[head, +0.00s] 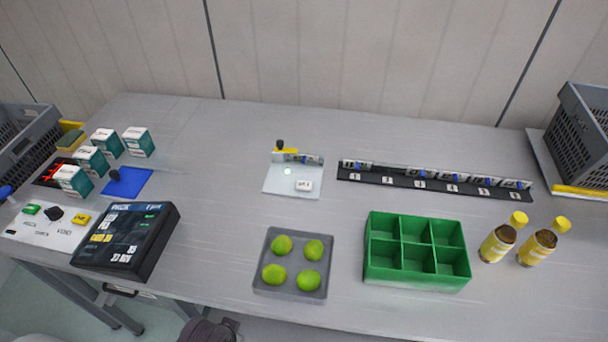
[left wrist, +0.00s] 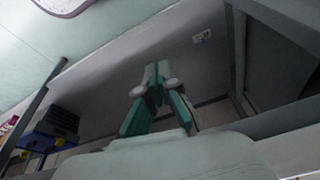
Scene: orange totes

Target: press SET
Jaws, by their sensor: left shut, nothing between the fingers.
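A black console (head: 126,240) with a dark screen, green lights and several white and yellow keys sits at the left front of the table. The lettering is too small to read, so I cannot tell which key is SET. My left gripper (left wrist: 157,78) shows in the left wrist view, shut and empty, with its fingers together. It is away from the console and plate, which that view does not show. My right gripper is in neither view.
A grey tray (head: 262,285) with several green fruits and a green divided box (head: 372,274) stand at the front. Two yellow bottles (head: 497,244) (head: 537,248) stand right. A black rail (head: 436,186) lies behind. Small cartons (head: 139,142) and a blue mat (head: 137,184) are left.

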